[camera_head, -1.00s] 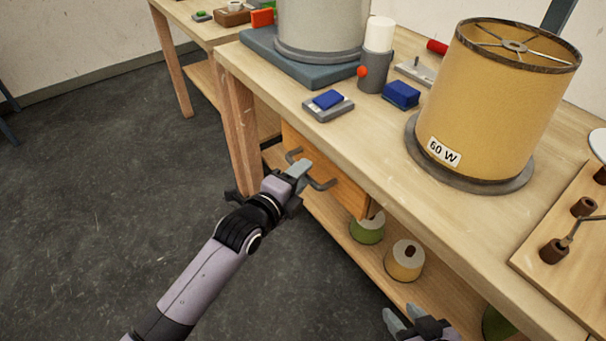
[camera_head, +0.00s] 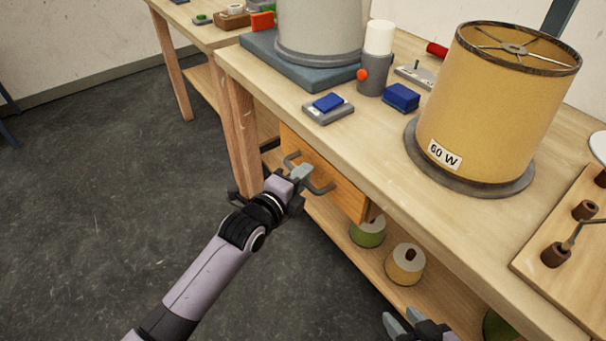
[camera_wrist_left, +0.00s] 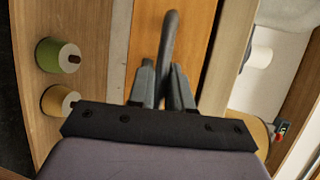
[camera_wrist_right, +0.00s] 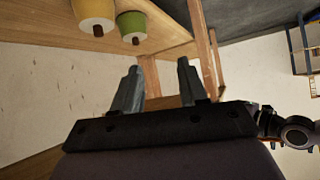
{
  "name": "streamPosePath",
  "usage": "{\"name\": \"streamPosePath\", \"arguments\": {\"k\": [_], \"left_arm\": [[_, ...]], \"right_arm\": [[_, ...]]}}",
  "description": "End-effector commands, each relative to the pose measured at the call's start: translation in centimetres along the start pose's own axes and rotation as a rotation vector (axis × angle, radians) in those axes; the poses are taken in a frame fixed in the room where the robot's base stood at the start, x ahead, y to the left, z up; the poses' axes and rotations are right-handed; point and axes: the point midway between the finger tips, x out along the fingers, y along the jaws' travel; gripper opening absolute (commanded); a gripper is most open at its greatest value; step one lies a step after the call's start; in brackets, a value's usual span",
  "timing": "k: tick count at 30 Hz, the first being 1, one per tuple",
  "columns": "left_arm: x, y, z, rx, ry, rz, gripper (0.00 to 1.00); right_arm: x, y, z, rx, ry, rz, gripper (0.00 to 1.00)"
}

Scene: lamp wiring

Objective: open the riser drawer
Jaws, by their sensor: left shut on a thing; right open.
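The riser drawer (camera_head: 339,187) has an orange wooden front under the bench top, with a grey bar handle (camera_head: 322,188). My left gripper (camera_head: 301,172) is at the handle, and its fingers cover the middle of the bar. In the left wrist view the handle (camera_wrist_left: 170,35) runs down between the two fingertips (camera_wrist_left: 162,75), which are shut on it. The drawer front appears close under the bench edge; how far it stands out is hard to tell. My right gripper (camera_head: 408,324) is low at the bottom edge, open and empty; its parted fingers (camera_wrist_right: 158,80) show in the right wrist view.
The bench top (camera_head: 380,150) carries a yellow lampshade (camera_head: 500,110), a grey shade on a blue base (camera_head: 300,70) and small blue parts. Spools, one green (camera_head: 368,234) and one yellow (camera_head: 405,265), stand on the lower shelf (camera_head: 350,250). The dark floor (camera_head: 110,190) at left is clear.

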Motion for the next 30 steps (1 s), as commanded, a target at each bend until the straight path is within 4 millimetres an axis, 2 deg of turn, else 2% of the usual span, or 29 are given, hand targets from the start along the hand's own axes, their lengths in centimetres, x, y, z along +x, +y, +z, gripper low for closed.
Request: {"name": "streamPosePath", "arguments": {"k": [8, 15, 24, 30], "left_arm": [[-4.2, 0.4, 1.7, 0.005, 0.002, 0.007, 0.0], [-9.9, 1.7, 4.0, 0.003, 0.002, 0.008, 0.0], [-15.9, 3.4, 6.5, 0.0, 0.002, 0.006, 0.0], [-18.3, 4.0, 7.5, -0.001, 0.002, 0.003, 0.0]], "right_arm": [[-2.1, -0.1, -2.8, 0.0, -0.001, 0.0, 0.43], [-4.0, -0.1, -5.4, -0.012, 0.012, 0.005, 0.43], [-4.9, 0.7, -5.6, -0.025, 0.006, 0.026, 0.43], [-5.3, 0.8, -5.8, -0.025, 0.007, 0.032, 0.43]]}}
